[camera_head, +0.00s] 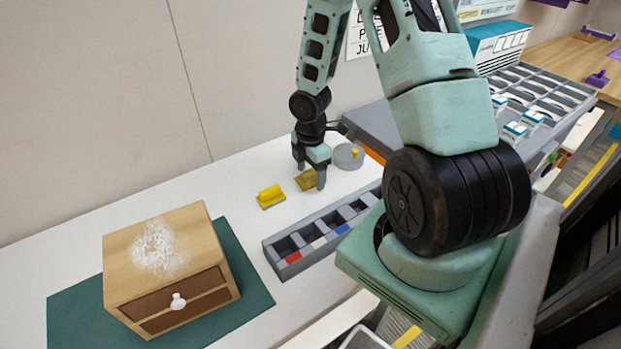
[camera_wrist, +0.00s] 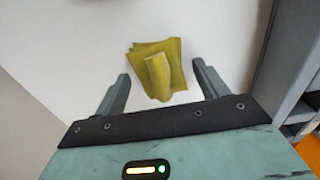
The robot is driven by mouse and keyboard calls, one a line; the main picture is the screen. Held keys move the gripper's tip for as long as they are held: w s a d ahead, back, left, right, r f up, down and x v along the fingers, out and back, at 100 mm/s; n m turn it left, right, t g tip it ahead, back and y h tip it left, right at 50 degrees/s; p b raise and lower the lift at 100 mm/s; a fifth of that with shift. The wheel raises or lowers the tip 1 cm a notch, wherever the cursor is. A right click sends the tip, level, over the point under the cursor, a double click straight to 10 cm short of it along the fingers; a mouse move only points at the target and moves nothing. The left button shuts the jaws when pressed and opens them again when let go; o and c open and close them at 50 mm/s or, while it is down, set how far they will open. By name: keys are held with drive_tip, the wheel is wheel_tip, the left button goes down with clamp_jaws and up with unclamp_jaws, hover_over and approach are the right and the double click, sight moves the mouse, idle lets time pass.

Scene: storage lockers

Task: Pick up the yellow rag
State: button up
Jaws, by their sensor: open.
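The yellow rag (camera_wrist: 150,50) lies on the white tabletop in the wrist view, a flat olive-yellow cloth with a raised fold in its middle. It also shows in the head view (camera_head: 305,181), partly hidden by my fingers. My gripper (camera_head: 311,178) points down over the rag. In the wrist view my gripper (camera_wrist: 162,75) is open, with one finger on each side of the rag's raised fold. The fingers appear apart from the fold. I cannot tell whether the fingertips touch the table.
A round grey container (camera_head: 348,156) is close on the right. A grey compartment tray (camera_head: 283,268) lies in front. A wooden drawer box (camera_head: 190,230) on a green mat (camera_head: 75,312) is at the left.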

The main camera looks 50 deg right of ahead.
sight(310, 171)
drive_tip(key=c, duration=1.1)
wheel_tip(310, 171, up, 10)
drive_tip(key=shift+p, duration=1)
drive_tip(key=shift+o, duration=0.8)
drive_tip(key=shift+r, duration=0.1)
drive_tip(key=shift+c, duration=0.2)
